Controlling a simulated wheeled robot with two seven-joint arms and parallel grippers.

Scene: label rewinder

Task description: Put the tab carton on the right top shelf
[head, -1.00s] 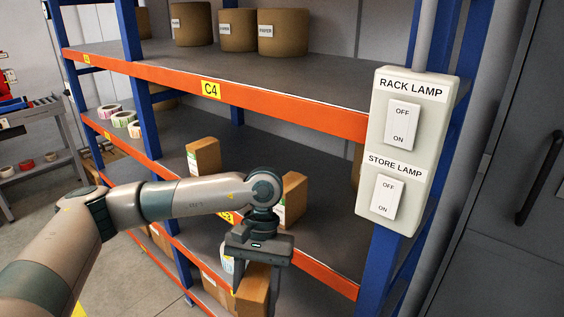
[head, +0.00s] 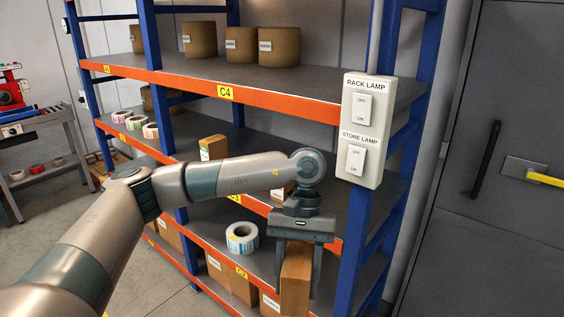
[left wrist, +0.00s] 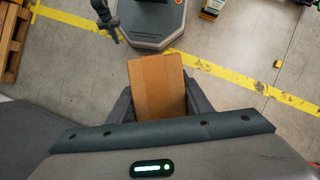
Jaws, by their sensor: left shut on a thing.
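A plain brown carton (head: 296,278) is between the fingers of my left gripper (head: 293,262), which points down in front of the rack. In the left wrist view the carton (left wrist: 158,88) sits between both fingers (left wrist: 160,105). No readable label shows on it, so I cannot confirm that it is the tab carton. The top shelf (head: 340,85) in view has an orange front beam marked C4 and is well above the gripper. My right gripper is not in view.
Several brown drums (head: 279,47) stand at the back of the top shelf, whose right part is clear. A switch panel (head: 359,130) is on the front right blue post. Lower shelves hold cartons (head: 213,148) and label rolls (head: 242,238). A grey door (head: 500,120) is at the right.

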